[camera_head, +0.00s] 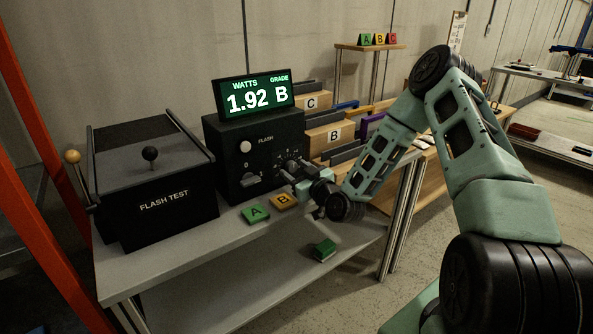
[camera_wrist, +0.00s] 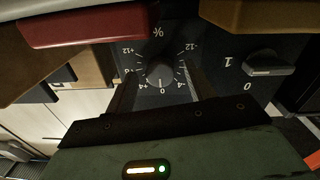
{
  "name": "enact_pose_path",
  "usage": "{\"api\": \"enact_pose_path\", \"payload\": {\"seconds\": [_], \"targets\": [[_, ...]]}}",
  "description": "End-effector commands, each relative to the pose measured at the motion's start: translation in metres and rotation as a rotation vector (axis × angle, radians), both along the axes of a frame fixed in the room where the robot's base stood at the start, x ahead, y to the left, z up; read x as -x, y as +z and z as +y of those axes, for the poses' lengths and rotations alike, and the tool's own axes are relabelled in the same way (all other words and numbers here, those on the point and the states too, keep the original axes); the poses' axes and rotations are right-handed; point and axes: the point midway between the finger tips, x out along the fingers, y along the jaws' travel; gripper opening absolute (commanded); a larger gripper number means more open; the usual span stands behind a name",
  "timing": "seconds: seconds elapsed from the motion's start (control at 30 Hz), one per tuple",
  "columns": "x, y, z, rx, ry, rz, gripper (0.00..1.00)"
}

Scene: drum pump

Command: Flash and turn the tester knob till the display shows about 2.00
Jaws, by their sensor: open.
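The tester (camera_head: 222,135) is a black box with a display (camera_head: 252,94) on top reading "WATTS 1.92" and "GRADE B" in lit characters. A white button (camera_head: 245,147) lies by the word FLASH on its front. The tester knob (camera_wrist: 160,74) is a round dial on a % scale from -12 to +12; its pale mark sits close to 0. My gripper (camera_head: 295,175) is at the dial, partly hiding it in the head view. In the wrist view my open gripper (camera_wrist: 160,84) has dark fingers on either side of the knob; contact cannot be told.
A second switch (camera_wrist: 268,66) marked 0 and 1 is beside the dial. Green A (camera_head: 254,212) and orange B (camera_head: 281,201) blocks lie on the table before the tester. A black FLASH TEST box (camera_head: 150,215) with levers stands left. Marked bins (camera_head: 325,137) stand right.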

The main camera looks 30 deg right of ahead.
Motion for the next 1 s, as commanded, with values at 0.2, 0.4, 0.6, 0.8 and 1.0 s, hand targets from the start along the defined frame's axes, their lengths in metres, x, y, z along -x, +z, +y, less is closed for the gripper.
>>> {"api": "enact_pose_path", "payload": {"seconds": [0.2,0.4,0.6,0.8,1.0], "targets": [[-0.0008,-0.0004,0.0001,0.0,0.0,0.001,0.54],[-0.0006,-0.0004,0.0,0.0,0.0,0.001,0.09],[-0.0005,-0.0004,0.0,-0.005,0.0,0.001,0.09],[-0.0005,-0.0005,0.0001,-0.056,0.0,0.002,0.09],[-0.0005,-0.0009,0.0,-0.179,-0.001,0.006,0.09]]}}
